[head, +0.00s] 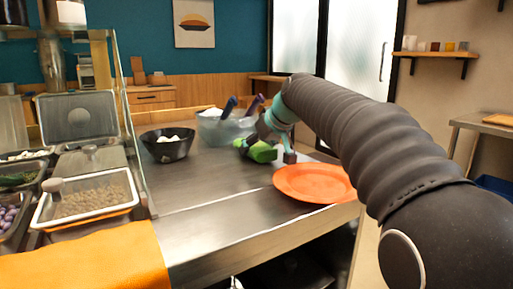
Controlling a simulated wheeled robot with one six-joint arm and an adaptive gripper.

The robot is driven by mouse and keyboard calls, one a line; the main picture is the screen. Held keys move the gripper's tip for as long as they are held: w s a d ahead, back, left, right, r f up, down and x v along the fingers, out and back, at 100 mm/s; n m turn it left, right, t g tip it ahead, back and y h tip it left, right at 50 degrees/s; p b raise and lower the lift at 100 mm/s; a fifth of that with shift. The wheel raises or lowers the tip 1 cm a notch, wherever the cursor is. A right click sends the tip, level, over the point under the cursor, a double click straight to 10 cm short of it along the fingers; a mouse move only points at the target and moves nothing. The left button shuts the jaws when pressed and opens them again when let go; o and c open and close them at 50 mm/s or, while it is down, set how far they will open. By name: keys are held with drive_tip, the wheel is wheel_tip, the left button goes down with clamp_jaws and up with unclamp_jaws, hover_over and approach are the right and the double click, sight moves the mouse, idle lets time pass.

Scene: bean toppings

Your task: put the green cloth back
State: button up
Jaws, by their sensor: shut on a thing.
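The green cloth (262,152) is a small crumpled bundle over the far right part of the steel counter, behind the orange plate. My gripper (268,143) reaches down from the upper right and is shut on the green cloth. Part of the cloth is hidden behind the fingers. I cannot tell whether the cloth touches the counter or hangs just above it.
An orange plate (312,183) lies near the counter's right edge. Topping trays (88,196) and an orange cloth (90,262) are at left. The middle counter (215,185) is clear.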

drive_tip(key=shift+f, duration=0.3)
drive_tip(key=o, duration=1.6)
drive_tip(key=shift+c, duration=0.2)
drive_tip(key=shift+r+p, duration=0.3)
drive_tip(key=shift+r, duration=0.2)
drive_tip(key=v, duration=1.2)
drive_tip(key=shift+p, duration=0.35)
drive_tip(key=shift+s+r, duration=0.1)
